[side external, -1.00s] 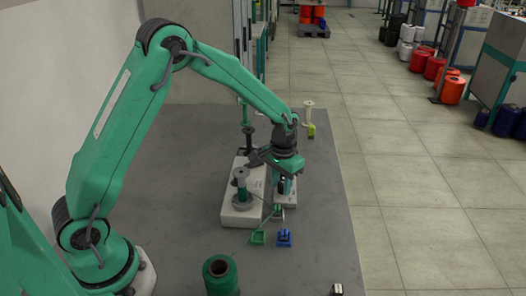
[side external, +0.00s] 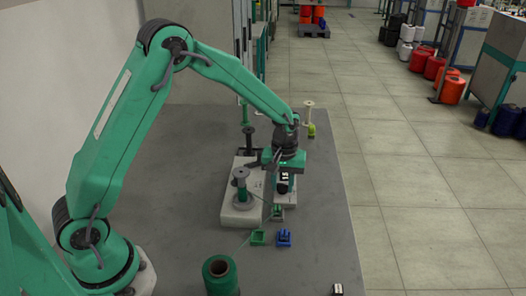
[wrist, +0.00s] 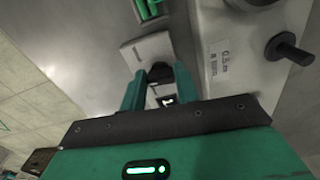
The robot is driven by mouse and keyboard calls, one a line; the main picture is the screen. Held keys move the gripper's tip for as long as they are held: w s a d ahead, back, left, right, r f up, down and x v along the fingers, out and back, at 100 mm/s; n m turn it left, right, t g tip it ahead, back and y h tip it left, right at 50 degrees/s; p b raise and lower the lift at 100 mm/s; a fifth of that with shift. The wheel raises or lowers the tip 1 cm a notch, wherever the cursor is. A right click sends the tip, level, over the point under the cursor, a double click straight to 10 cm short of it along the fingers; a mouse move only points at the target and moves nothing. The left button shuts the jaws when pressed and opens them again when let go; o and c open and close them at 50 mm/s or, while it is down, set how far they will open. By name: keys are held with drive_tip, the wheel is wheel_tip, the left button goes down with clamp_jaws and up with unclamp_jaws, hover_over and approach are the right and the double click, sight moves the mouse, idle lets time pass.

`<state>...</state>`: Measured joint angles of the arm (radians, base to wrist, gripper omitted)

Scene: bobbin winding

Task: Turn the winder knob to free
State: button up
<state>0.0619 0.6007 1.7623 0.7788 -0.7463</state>
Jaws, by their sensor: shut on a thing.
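My gripper (wrist: 161,92) points down over a small pale block with the winder knob, beside the winder's white base (side external: 240,212). In the wrist view its two teal fingers stand on either side of the dark knob (wrist: 160,71) and are shut on it. The pale block (wrist: 146,50) shows beyond the fingertips. In the side view my gripper (side external: 285,186) covers most of the knob, and I cannot read its setting. A green bobbin (side external: 241,185) stands upright on the winder base.
A large green thread cone (side external: 221,275) stands at the table's front. A pale spool (side external: 308,113) and a yellow-green piece (side external: 311,131) are behind.

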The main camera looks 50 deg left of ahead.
sight(283, 185)
drive_tip(key=shift+r+n, duration=0.1)
drive_tip(key=shift+n, duration=0.4)
drive_tip(key=o, duration=1)
drive_tip(key=shift+r, duration=3.85)
drive_tip(key=shift+r, duration=0.15)
